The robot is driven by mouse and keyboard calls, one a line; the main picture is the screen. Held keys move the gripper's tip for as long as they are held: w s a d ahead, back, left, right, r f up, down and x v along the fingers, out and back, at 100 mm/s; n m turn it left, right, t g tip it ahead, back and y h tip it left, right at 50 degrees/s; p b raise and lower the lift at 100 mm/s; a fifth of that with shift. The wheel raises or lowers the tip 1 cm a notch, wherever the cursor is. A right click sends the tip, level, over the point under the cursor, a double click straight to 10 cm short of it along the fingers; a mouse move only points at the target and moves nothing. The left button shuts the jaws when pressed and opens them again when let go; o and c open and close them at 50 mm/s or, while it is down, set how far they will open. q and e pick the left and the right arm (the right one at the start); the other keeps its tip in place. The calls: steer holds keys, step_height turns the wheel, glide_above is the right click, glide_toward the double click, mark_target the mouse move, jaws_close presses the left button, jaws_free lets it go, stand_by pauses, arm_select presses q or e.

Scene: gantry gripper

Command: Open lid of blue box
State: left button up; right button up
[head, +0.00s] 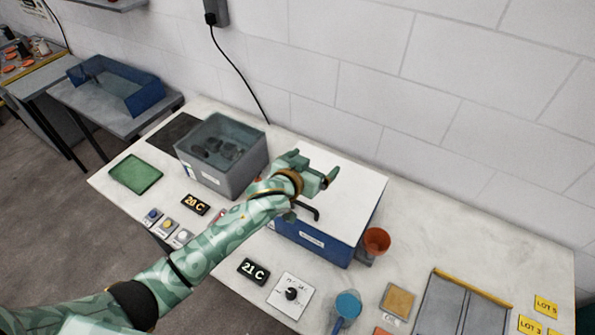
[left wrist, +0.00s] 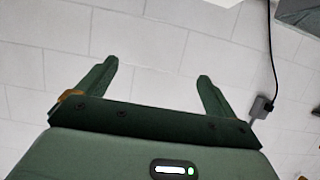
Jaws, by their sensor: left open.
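The blue box (head: 312,239) stands on the table right of centre in the head view, with a white lid (head: 352,200) lying flat on top. A dark handle (head: 309,209) shows at the lid's front left part. My left gripper (head: 322,170) is over the back left part of the lid, its fingers pointing right, and it holds nothing. In the left wrist view my left gripper (left wrist: 158,75) has its fingers wide apart, with only wall behind them. My left arm hides the box's left end. My right gripper is in neither view.
A grey open bin (head: 235,180) stands left of the box. An orange cup (head: 376,241) stands close at the box's right. A knob panel (head: 290,295), a 21 C display (head: 253,271) and a blue round-headed item (head: 348,304) lie in front. The wall is behind.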

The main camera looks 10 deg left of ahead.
arm_select(q)
steer(key=v, duration=0.9)
steer(key=shift+d, duration=0.1)
